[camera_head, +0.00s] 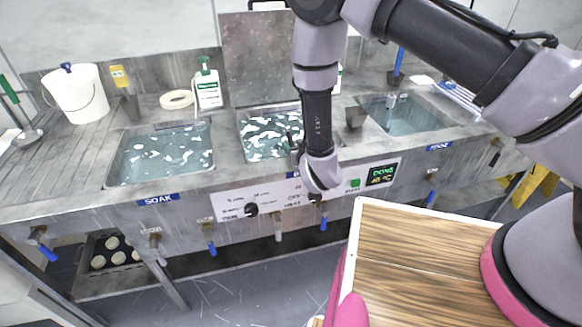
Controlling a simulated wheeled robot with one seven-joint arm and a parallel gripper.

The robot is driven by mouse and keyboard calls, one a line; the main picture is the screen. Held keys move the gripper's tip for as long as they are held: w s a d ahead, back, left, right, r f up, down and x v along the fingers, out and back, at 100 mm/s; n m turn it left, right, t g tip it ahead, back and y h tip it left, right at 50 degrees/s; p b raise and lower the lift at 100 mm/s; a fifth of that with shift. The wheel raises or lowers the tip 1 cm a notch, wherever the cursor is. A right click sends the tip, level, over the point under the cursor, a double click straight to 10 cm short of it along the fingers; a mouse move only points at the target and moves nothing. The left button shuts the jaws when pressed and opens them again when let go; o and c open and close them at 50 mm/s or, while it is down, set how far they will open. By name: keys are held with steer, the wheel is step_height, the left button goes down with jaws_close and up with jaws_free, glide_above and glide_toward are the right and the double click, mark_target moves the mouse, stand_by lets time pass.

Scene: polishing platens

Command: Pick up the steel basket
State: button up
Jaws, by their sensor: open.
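I cannot clearly make out a steel basket. The middle basin (241,148) holds liquid with white foam patches, and a small dark shape shows at its right side, partly behind my wrist. I cannot tell whether that shape is part of a basket. My gripper (296,147) is at the right front edge of this basin, mostly hidden by my wrist. It is open, and nothing is seen held in it. Whether its fingers touch anything is hidden.
The soak basin (160,178) lies left and a rinse basin (402,128) right. A white bucket (77,100), a tape roll (177,99) and a green-capped bottle (207,88) stand behind. A grey panel (262,55) rises behind the middle basin. Valves line the front below.

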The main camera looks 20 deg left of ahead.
mark_target(292, 142)
steer(key=x, duration=0.3)
steer(key=shift+w+a, duration=0.1)
steer(key=shift+w, duration=0.05)
steer(key=shift+c, duration=0.3)
jaws_close()
steer(key=shift+r, duration=0.1)
stand_by(0.9)
